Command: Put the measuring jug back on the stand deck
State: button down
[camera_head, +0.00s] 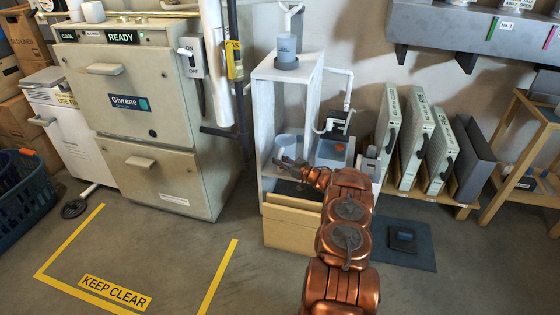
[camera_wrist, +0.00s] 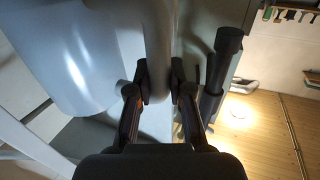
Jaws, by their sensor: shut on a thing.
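The measuring jug is a pale grey cylinder (camera_head: 287,146) in the open bay of the white stand (camera_head: 265,120), just above or on its lower deck (camera_head: 272,170). I cannot tell whether its base touches the deck. In the wrist view the jug body (camera_wrist: 72,58) fills the upper left, with its upright handle (camera_wrist: 157,40) in the middle. My gripper (camera_wrist: 159,88) is shut on the handle, one finger on each side. In the head view my gripper (camera_head: 291,165) is at the front of the bay, partly hidden by my wrist.
A grey cylinder (camera_head: 286,48) stands on top of the stand. A wooden box front (camera_head: 292,226) lies below the bay. White pipework and a small pump (camera_head: 336,122) are at right, then leaning filters (camera_head: 414,145). The furnace (camera_head: 135,110) is at left. The marked floor is clear.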

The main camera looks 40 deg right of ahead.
jog(key=shift+f, duration=0.25)
jog(key=c, duration=1)
grip_release()
jog(key=shift+s, duration=0.1)
jog(key=v, duration=0.7)
jog(key=shift+s, duration=0.15)
jog(key=shift+d, duration=0.1)
